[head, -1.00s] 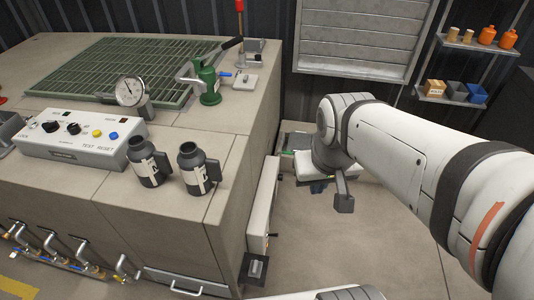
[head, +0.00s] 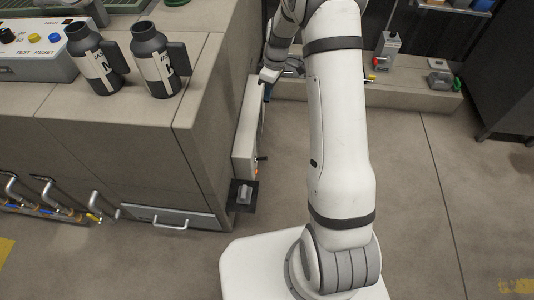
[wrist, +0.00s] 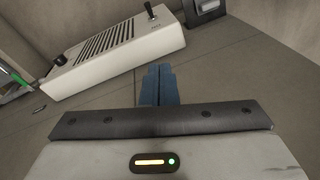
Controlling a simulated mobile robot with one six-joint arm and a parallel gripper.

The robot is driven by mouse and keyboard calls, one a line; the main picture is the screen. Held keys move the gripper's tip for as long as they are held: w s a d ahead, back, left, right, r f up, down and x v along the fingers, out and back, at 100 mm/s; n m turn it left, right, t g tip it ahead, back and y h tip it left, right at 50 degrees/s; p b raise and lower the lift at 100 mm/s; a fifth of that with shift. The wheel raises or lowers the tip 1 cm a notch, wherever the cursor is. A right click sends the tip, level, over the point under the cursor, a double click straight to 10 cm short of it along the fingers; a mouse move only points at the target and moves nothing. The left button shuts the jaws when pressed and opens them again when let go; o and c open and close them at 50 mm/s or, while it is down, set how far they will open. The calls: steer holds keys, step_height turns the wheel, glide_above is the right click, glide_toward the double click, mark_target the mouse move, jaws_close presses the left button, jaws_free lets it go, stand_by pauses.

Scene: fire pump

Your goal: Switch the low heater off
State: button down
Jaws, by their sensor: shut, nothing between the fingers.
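The low heater (head: 246,140) is a long white box low along the right side of the bench, seen nearly edge-on in the head view. In the wrist view the heater (wrist: 115,45) shows a dark slotted grille, a black lever switch (wrist: 150,10) at its far end and a dark knob (wrist: 59,60) at its near end. My gripper (head: 267,92) is beside the heater's far end in the head view, partly hidden by my arm. In the wrist view its blue fingers (wrist: 159,84) are together and empty, pointing at floor just right of the heater, apart from the switch.
A dark box with a grey part (head: 244,193) sits just past the heater's near end. Two dark bottles (head: 157,62) stand on the bench top. A low ledge (head: 400,92) with small valves runs along the back. Floor to the right is clear.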

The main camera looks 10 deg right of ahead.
steer(key=w+f+n+b, duration=0.1)
steer(key=w+f+b, duration=0.1)
steer(key=f, duration=0.8)
steer(key=w+f+n+g+b, duration=0.1)
steer(key=w+f+n+b, duration=0.1)
steer(key=f, duration=0.9)
steer(key=shift+d+y+b, duration=0.3)
steer(key=shift+d, duration=0.1)
steer(key=b, duration=0.3)
glide_toward(261, 159)
step_height(261, 159, down, 2)
steer(key=w, duration=0.2)
steer(key=s+f, duration=0.2)
steer(key=f, duration=0.1)
steer(key=shift+s+f+b, duration=0.15)
steer(key=shift+f+b, duration=0.1)
steer(key=shift+b, duration=0.1)
